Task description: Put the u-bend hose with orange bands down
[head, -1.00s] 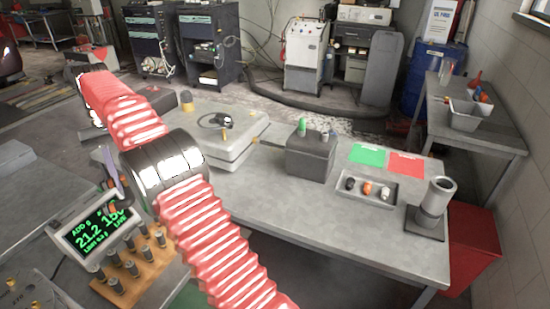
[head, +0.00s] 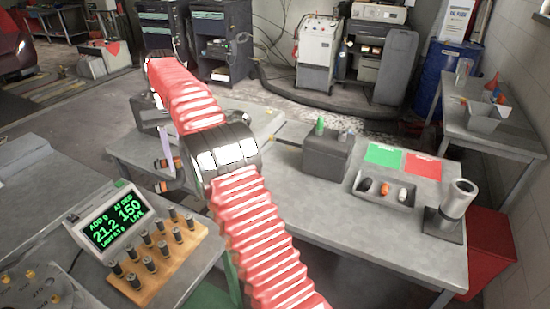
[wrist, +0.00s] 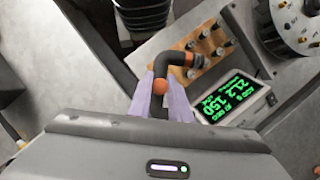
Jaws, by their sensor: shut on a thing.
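Part of the hose is hidden by my fingers.
A lit display (head: 110,215) and a wooden rack of dark pegs (head: 155,250) stand on the nearer left bench. The workbench holds a grey box (head: 326,157), green (head: 384,154) and red (head: 423,165) mats, a small tray (head: 362,198) and an upright cylinder (head: 458,200).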

